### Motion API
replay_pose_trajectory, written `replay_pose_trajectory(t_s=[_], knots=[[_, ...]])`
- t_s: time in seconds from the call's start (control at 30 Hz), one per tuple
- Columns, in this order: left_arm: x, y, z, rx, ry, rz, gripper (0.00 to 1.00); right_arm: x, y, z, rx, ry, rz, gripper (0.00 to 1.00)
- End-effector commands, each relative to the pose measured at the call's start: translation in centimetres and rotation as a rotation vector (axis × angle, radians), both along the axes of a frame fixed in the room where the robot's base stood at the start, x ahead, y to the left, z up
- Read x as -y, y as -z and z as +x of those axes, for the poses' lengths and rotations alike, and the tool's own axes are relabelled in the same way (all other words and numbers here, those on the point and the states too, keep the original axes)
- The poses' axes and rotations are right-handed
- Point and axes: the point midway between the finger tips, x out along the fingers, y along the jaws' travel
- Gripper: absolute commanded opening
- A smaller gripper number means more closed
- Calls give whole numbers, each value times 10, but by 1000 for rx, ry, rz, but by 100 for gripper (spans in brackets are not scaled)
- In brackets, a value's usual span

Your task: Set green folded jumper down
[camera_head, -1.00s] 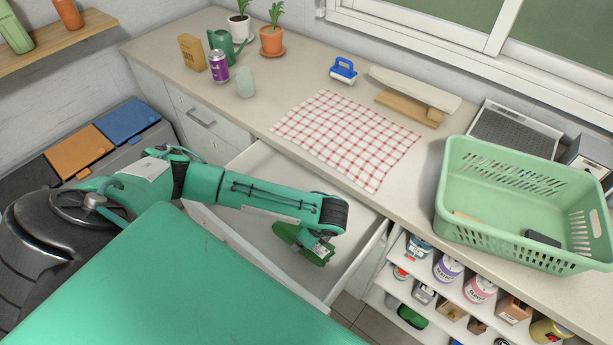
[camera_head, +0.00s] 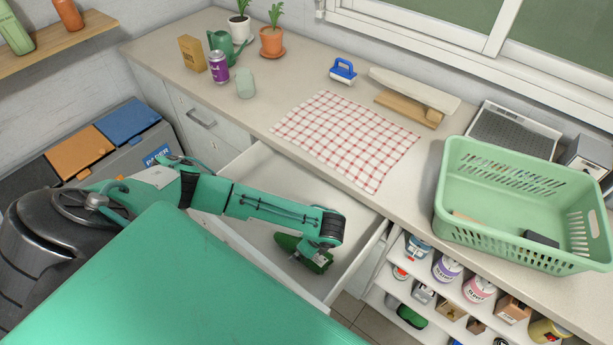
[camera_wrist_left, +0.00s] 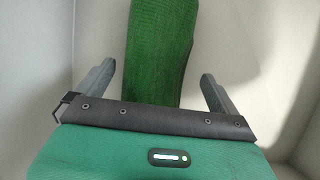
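The green folded jumper (camera_head: 288,242) is inside the open white drawer (camera_head: 262,175), partly hidden by my left gripper (camera_head: 318,256). It also shows in the left wrist view (camera_wrist_left: 160,50) as a long dark green textured bundle. My left gripper reaches down into the drawer over the jumper. In the left wrist view its two grey fingers (camera_wrist_left: 158,72) stand wide apart, one on each side of the jumper, with a visible gap on both sides. The jumper seems to lie on the drawer floor. My right gripper is in neither view.
The drawer's pale walls are close around my left gripper. Shelves with several jars and boxes (camera_head: 447,268) are right of the drawer.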

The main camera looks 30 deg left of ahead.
Motion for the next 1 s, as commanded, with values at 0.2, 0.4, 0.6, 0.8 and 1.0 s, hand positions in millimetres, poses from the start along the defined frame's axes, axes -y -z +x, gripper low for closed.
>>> replay_pose_trajectory(t_s=[0.2,0.4,0.6,0.8,1.0], knots=[[0,0,0,0,0,0,98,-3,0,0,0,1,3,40],[5,-12,0,1,0,-2,98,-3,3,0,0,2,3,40],[20,-48,-1,3,2,-2,98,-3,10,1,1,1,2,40],[36,-86,-2,3,1,-3,98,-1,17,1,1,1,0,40],[45,-109,-3,2,0,-1,98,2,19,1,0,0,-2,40]])
